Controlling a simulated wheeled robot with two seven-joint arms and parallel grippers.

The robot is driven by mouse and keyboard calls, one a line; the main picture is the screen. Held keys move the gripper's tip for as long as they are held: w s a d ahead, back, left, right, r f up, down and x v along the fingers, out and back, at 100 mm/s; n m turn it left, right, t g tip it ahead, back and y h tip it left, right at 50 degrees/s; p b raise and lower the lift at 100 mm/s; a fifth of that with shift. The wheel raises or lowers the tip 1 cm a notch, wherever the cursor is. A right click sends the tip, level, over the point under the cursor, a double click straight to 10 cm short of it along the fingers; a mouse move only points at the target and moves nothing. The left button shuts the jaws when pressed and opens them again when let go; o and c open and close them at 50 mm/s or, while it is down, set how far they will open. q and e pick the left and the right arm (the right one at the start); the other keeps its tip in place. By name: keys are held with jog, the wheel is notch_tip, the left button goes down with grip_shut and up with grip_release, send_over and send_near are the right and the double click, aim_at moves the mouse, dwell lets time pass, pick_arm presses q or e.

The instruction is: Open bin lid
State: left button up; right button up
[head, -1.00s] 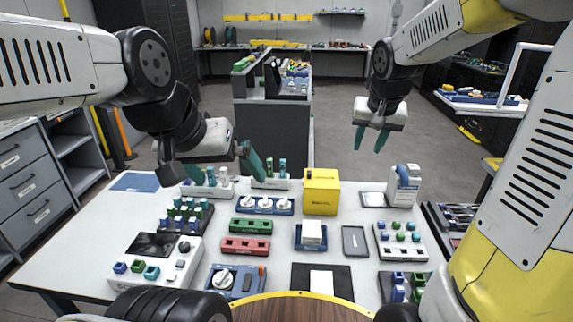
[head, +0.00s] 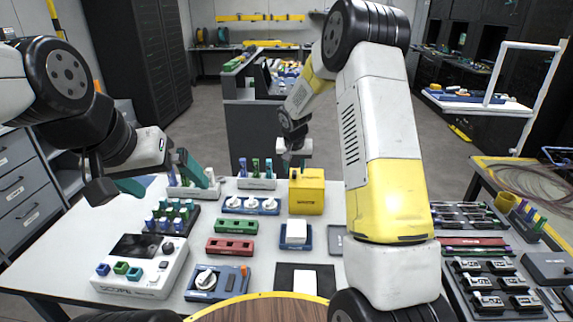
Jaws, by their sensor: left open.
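The yellow bin (head: 307,195) stands at the back of the white table, and its lid (head: 308,174) looks closed. My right gripper (head: 292,162) is just above and behind the bin's upper left, pointing down. Its fingers are small and partly hidden by the bin, so I cannot tell their opening or any contact. My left gripper (head: 168,184) is open and empty above the table's left side, apart from the bin, its teal fingers spread wide.
Beside the bin are a blue holder with white knobs (head: 250,206) and a rack of coloured pegs (head: 257,182). A grey device (head: 140,267) sits at front left. A side table with black cases (head: 487,282) is at right. My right arm hides the table's right side.

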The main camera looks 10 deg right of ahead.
jog(key=shift+w+f, duration=0.25)
jog(key=shift+f, duration=0.45)
grip_shut()
jog(key=shift+d, duration=0.1)
dwell(0.9)
